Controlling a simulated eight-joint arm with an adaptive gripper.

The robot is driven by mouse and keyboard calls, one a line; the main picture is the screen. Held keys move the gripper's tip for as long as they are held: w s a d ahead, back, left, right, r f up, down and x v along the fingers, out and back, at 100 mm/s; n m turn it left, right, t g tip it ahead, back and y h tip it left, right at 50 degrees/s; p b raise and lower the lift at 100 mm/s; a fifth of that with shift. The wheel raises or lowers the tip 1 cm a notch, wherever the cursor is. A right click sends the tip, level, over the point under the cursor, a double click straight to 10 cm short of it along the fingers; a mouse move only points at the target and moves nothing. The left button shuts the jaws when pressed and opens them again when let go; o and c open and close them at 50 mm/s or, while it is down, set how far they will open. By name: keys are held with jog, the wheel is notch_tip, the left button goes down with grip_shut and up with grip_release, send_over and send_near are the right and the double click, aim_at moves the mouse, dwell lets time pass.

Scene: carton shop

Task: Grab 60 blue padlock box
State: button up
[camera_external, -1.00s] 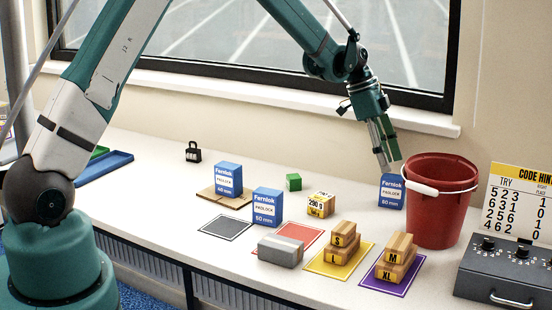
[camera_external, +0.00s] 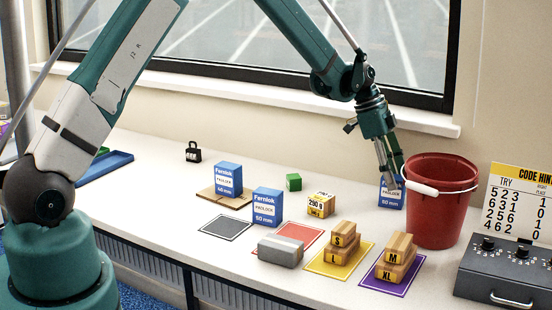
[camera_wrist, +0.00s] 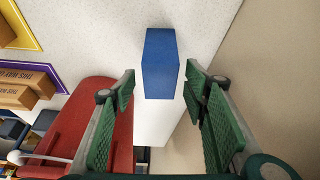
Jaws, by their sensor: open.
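The blue padlock box by the bucket (camera_external: 389,200) stands upright on the white counter. Its label looked like 60 mm a second ago; my fingers now cover part of it. My gripper (camera_external: 391,182) is open, pointing down at the box. In the wrist view, the box (camera_wrist: 161,65) shows its plain blue top, ahead of the gap between my open green-padded fingers (camera_wrist: 159,88), with nothing held. Two similar blue boxes stand to the left: the 40 mm box (camera_external: 228,179) on a wooden board and the 50 mm box (camera_external: 267,207) on the counter.
A red bucket (camera_external: 438,215) stands close to the right of the box; it also fills the lower left of the wrist view (camera_wrist: 85,125). The wall is behind.

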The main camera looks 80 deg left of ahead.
jog(key=shift+w+d+f, duration=0.1)
jog(key=shift+f, duration=0.3)
jog(key=c, duration=1.1)
jog(key=shift+r, duration=0.2)
jog(key=shift+r, duration=4.85)
